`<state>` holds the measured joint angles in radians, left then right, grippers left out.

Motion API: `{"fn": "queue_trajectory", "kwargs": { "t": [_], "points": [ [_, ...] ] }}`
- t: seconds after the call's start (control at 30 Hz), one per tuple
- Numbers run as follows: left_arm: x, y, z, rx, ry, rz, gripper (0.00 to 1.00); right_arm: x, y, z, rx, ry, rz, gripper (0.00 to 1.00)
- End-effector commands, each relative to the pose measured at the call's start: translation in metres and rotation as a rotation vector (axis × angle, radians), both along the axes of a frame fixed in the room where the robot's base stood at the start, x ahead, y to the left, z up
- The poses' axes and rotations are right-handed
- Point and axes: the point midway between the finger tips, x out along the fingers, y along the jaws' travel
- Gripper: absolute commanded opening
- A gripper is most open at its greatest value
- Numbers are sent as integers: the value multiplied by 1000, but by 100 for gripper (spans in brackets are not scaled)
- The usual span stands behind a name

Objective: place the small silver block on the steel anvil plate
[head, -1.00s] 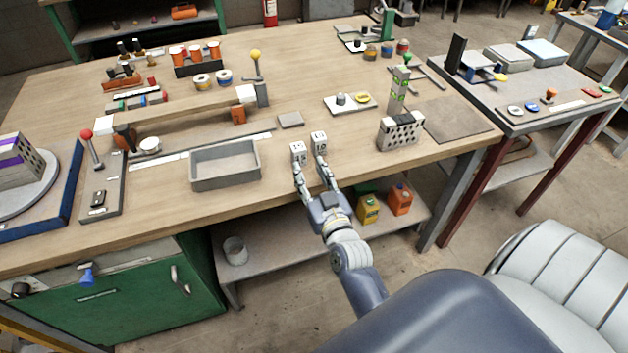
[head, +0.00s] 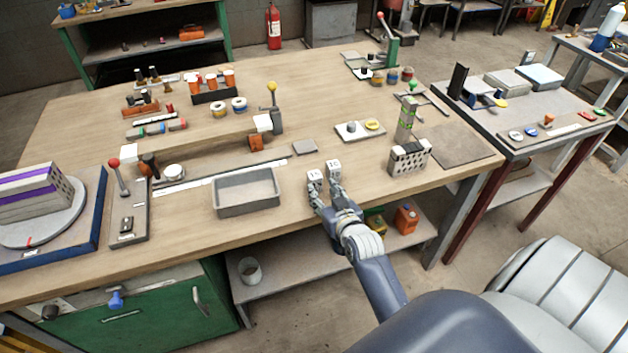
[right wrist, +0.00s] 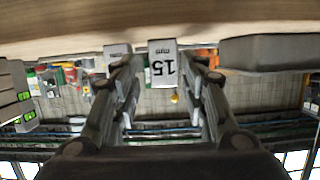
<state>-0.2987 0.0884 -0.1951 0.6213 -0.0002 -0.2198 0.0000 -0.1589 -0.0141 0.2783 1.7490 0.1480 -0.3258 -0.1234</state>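Two small pale silver blocks with dark markings stand side by side on the bench, a left one (head: 315,177) and a right one (head: 334,167). I cannot tell which the task means. My right gripper (head: 328,192) is open at their near side. In the upside-down right wrist view, the block marked "15 mm" (right wrist: 163,64) shows between the open fingers (right wrist: 160,85), and the other (right wrist: 116,49) is partly behind the left finger. I cannot tell whether a finger touches. A flat grey square, apparently the anvil plate (head: 305,146), lies bare just behind the blocks. My left gripper is out of view.
A grey open bin (head: 247,208) stands left of the blocks. A pale tray (head: 345,136) with small parts is behind right, and a perforated brick (head: 407,160) is to the right. A lever with a yellow knob (head: 272,88) stands farther back. The bench's front edge is close.

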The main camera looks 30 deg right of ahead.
Motion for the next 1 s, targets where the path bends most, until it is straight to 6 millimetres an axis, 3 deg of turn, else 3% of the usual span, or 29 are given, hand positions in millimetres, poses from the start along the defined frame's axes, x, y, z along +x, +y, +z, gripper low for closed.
{"fn": "queue_trajectory", "kwargs": {
  "t": [0.1, 0.2, 0.6, 0.93, 1.0],
  "points": [
    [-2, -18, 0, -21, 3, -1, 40, 10, -2, -2, -1, -1, 1, 40],
    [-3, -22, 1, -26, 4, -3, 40, 15, -3, -2, -1, -2, 1, 40],
    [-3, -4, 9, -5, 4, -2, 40, 59, -12, -10, 0, -1, 1, 40],
    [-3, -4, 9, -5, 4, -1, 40, 62, -13, -11, -1, -2, 1, 40],
    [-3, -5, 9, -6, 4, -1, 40, 62, -13, -11, -1, -2, 1, 24]
  ]
}}
